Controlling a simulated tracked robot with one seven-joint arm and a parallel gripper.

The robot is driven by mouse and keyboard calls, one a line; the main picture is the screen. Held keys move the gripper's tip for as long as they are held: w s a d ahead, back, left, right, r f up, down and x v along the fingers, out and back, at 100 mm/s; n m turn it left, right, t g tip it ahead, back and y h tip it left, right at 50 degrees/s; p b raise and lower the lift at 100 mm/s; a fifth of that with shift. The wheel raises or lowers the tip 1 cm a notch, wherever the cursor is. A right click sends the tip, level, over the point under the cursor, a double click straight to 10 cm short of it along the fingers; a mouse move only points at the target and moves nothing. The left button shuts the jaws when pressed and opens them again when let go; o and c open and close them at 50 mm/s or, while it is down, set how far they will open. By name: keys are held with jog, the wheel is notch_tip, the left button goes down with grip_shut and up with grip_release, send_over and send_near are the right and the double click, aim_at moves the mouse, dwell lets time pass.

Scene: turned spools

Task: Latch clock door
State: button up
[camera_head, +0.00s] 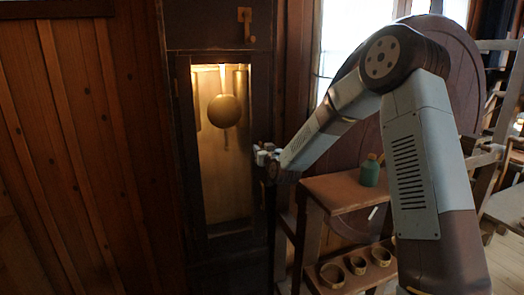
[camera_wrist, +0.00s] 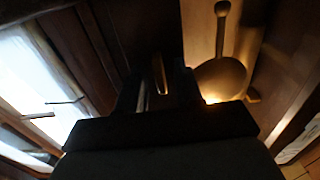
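The tall dark clock case (camera_head: 205,28) stands left of centre in the head view. Its narrow door (camera_head: 186,150) frames a lit interior with a round brass pendulum bob (camera_head: 224,111). I cannot tell whether the door is fully closed. My gripper (camera_head: 264,156) is at the right edge of the door, about mid-height, mostly hidden by my wrist. In the wrist view the dark fingers (camera_wrist: 160,88) appear apart, with a small brass piece (camera_wrist: 160,72) seen between them, possibly the latch. Contact is not clear. The pendulum bob also shows there (camera_wrist: 220,79).
A brass hook-shaped piece (camera_head: 246,24) is on the upper case. A wooden stand (camera_head: 338,190) at right holds a green bottle (camera_head: 370,171), with several rings (camera_head: 356,265) on its lower shelf. A bright window (camera_head: 345,30) is behind my arm. Plank wall (camera_head: 80,130) lies left.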

jog(key=shift+c, duration=0.2)
grip_shut()
